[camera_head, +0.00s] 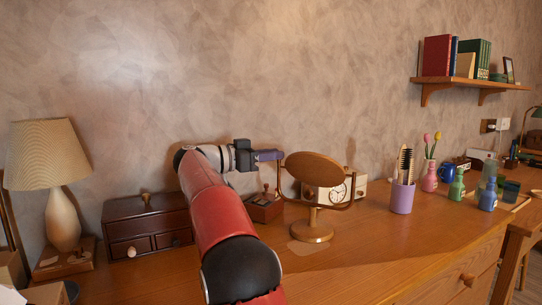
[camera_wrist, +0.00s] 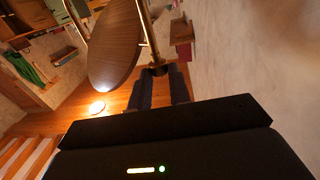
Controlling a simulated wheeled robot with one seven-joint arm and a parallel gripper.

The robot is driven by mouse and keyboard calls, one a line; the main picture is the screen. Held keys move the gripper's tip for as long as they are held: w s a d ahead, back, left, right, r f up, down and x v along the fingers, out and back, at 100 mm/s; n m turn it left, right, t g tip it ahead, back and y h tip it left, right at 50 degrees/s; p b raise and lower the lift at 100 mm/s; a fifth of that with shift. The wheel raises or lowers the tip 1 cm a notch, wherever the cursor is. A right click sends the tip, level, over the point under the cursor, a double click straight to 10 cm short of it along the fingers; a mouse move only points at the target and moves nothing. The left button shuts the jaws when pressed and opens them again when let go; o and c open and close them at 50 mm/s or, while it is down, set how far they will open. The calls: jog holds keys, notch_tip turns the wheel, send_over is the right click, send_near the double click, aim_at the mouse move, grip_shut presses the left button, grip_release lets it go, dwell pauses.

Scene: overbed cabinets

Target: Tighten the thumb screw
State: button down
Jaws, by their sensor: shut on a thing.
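A wooden tilting mirror (camera_head: 312,170) stands on a round base on the desk, its oval back facing me and held in a U-shaped frame. It also shows close up in the wrist view (camera_wrist: 112,45). My gripper (camera_head: 281,155) reaches in from the left to the mirror's left side, near the pivot. In the wrist view my gripper (camera_wrist: 159,75) has its two dark fingers shut around the thumb screw (camera_wrist: 157,67) beside the mirror's upright. The thumb screw is mostly hidden by the fingers, and in the head view I cannot make it out.
A dark drawer box (camera_head: 147,225) and a lamp (camera_head: 62,190) stand at left. A small wooden box (camera_head: 264,208) sits below my gripper, and a cream clock radio (camera_head: 345,190) behind the mirror. A purple cup (camera_head: 402,197) stands right. The front desktop is clear.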

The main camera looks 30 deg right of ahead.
jog(key=c, duration=1.6)
grip_release()
jog(key=shift+o, duration=0.2)
jog(key=w+a, duration=0.1)
jog(key=a, duration=0.6)
jog(key=shift+a, duration=0.4)
